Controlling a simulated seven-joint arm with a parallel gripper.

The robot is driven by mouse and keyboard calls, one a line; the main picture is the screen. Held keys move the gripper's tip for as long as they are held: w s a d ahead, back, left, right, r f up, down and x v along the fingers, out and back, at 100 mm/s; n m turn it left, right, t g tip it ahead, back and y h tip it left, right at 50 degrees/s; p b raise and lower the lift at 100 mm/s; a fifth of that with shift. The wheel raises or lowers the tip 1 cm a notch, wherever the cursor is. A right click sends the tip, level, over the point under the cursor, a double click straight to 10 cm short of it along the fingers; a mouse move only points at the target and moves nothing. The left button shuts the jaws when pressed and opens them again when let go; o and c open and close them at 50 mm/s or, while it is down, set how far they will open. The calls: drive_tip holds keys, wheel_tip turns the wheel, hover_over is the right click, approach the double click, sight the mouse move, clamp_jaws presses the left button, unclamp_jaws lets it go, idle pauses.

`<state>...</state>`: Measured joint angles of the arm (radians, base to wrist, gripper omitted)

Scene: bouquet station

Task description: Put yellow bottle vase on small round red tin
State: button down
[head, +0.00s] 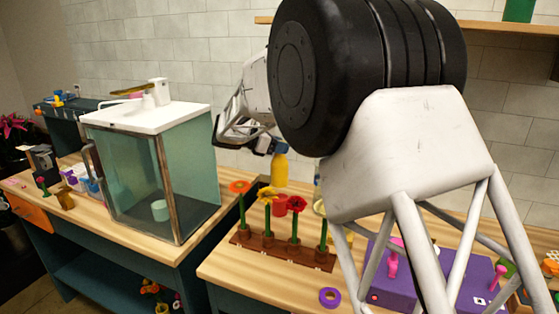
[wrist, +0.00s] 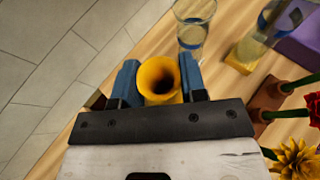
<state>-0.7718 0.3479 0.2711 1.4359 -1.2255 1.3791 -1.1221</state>
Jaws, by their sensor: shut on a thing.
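The yellow bottle vase (head: 280,168) is upright in the head view, below my gripper (head: 268,145). In the wrist view its round open mouth (wrist: 160,78) sits between the two blue fingers of my gripper (wrist: 159,84), which is shut on it. A small red round thing (head: 281,206), which looks like the red tin, is on the wooden table just below the vase, partly hidden by the flowers in front. I cannot tell whether vase and tin touch. I do not see the tin in the wrist view.
A brown rack (head: 272,250) with several upright flowers stands in front of the tin. A purple ring (head: 330,297) lies at the front. A glass tank (head: 185,180) stands left.

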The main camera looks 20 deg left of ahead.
sight(275, 158)
drive_tip(key=shift+f, duration=2.55)
drive_tip(key=c, duration=0.7)
unclamp_jaws()
drive_tip(key=shift+s+a, duration=0.1)
drive_tip(key=shift+s, duration=0.05)
drive_tip(key=shift+v, duration=3.6)
